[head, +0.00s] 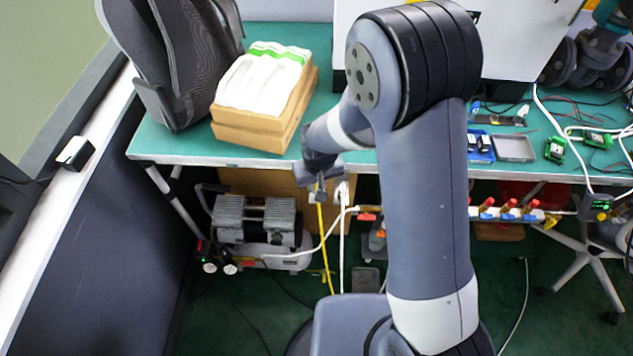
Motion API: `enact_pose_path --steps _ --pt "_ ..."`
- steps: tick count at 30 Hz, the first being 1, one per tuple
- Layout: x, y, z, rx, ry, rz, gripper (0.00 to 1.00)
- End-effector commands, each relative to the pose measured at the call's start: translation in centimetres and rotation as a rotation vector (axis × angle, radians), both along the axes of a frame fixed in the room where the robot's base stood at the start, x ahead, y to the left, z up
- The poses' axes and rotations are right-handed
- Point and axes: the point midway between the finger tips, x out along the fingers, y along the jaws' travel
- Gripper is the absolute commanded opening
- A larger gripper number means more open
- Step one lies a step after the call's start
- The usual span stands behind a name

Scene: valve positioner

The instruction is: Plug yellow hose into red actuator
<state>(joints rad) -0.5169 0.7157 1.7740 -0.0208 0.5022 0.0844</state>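The yellow hose (325,243) runs nearly upright from the floor area below the green bench to just below my gripper. My gripper (320,184) is at the bench's front edge, pointing down, at the top of this hose. Its fingers are small and partly hidden, so I cannot tell whether they grip the hose or are only beside it. A white hose (342,240) rises close to the right of the yellow one. I cannot identify a red actuator with certainty; a small red part (367,217) shows below the bench, left of my arm.
A compressor (256,222) stands under the bench. A cardboard box (262,95) and a backpack (175,60) are on the green bench (190,150). A row of red-knobbed valves (508,211) is at the right, with cables and a chair base (590,265). My arm blocks the middle.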

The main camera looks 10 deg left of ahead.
Motion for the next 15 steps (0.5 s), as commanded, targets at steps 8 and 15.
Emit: enact_pose_path --steps 8,15 --pt "0.0 0.0 0.1 0.0 0.0 0.0 0.0" --pt "0.0 0.0 1.4 0.0 -0.001 0.0 0.0"
